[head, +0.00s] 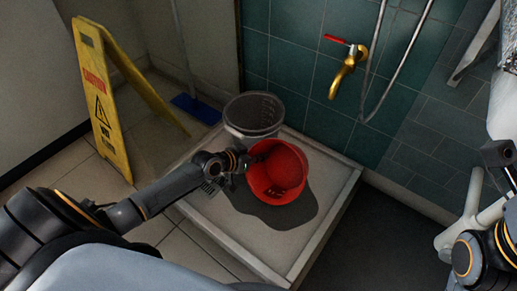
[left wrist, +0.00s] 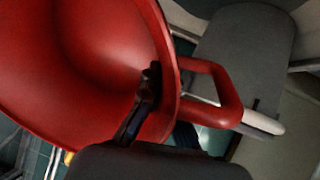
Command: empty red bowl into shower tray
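The red bowl (head: 277,172) is tilted, with its open side partly toward the head camera, over the shower tray (head: 325,228). Its inside looks bare in the left wrist view (left wrist: 80,50), where a looped red handle shows on its side. My left gripper (head: 235,161) is at the bowl's left rim. One dark finger lies against the inside wall; the other is mostly hidden outside, near the handle, so the rim is pinched between them. A dark patch (head: 290,214) spreads on the tray below the bowl; I cannot tell liquid from shadow. My right gripper is not visible.
A clear grey bucket (head: 254,114) stands at the tray's back left, close to the bowl. A brass tap (head: 347,70) with a red lever and a hose are on the tiled wall. A yellow caution sign (head: 104,105) and a blue mop or broom head (head: 197,108) are left.

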